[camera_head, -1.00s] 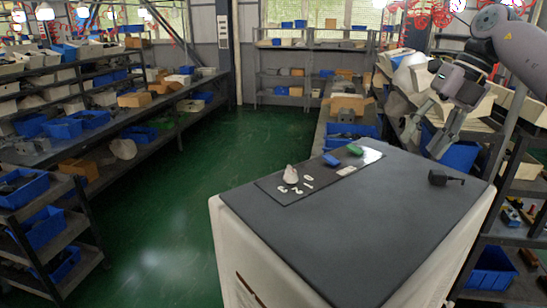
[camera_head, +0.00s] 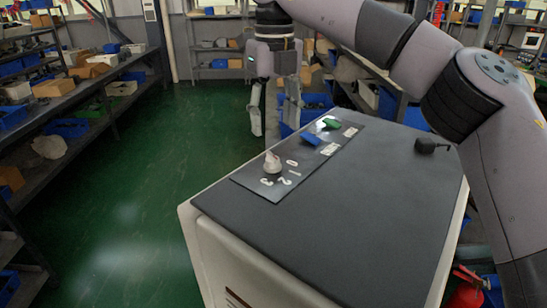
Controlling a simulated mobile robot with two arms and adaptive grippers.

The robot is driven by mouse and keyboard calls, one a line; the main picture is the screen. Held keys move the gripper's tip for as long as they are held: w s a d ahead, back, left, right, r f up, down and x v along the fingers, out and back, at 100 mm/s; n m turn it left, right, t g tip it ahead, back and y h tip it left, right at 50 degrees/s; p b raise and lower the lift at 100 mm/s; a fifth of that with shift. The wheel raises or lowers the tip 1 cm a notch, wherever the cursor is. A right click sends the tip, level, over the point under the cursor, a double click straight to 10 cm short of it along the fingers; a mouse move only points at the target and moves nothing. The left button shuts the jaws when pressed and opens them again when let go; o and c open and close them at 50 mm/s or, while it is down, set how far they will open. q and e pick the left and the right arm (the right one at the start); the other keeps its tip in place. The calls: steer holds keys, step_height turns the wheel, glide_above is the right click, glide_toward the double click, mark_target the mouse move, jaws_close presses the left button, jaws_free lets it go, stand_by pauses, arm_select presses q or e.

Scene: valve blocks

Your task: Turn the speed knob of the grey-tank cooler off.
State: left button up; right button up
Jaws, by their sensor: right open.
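The cooler (camera_head: 340,215) has a white body and a dark grey top. On its top's far left edge lies a dark panel (camera_head: 250,180). A pale, pinkish-white speed knob (camera_head: 271,163) stands on the panel, with white figures around its near and right sides. I cannot tell which figure it points at. My right gripper (camera_head: 274,125) is open and empty, fingers pointing down. It hangs beyond the knob in the picture, apart from it. My left gripper is not in view.
A blue switch (camera_head: 311,138) and a green switch (camera_head: 332,123) sit on the panel beyond the knob. A black plug-like piece (camera_head: 430,145) lies on the top at right. Shelves with bins stand left and behind. Green floor (camera_head: 150,200) is free at left.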

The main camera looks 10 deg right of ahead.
mark_target(272, 155)
steer(key=f, duration=0.2)
steer(key=w+a+f+p, duration=0.1)
steer(key=f, duration=0.3)
steer(key=shift+s+d+f+p, duration=0.2)
steer(key=shift+d+f+p, duration=0.1)
steer(key=shift+d+p, duration=0.05)
step_height(272, 155, down, 2)
steer(key=shift+f, duration=0.1)
steer(key=shift+c, duration=1.2)
steer(key=c, duration=0.5)
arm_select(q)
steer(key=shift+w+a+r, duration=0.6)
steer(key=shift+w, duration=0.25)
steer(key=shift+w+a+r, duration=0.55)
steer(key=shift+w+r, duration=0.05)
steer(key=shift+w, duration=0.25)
arm_select(e)
steer(key=c, duration=0.4)
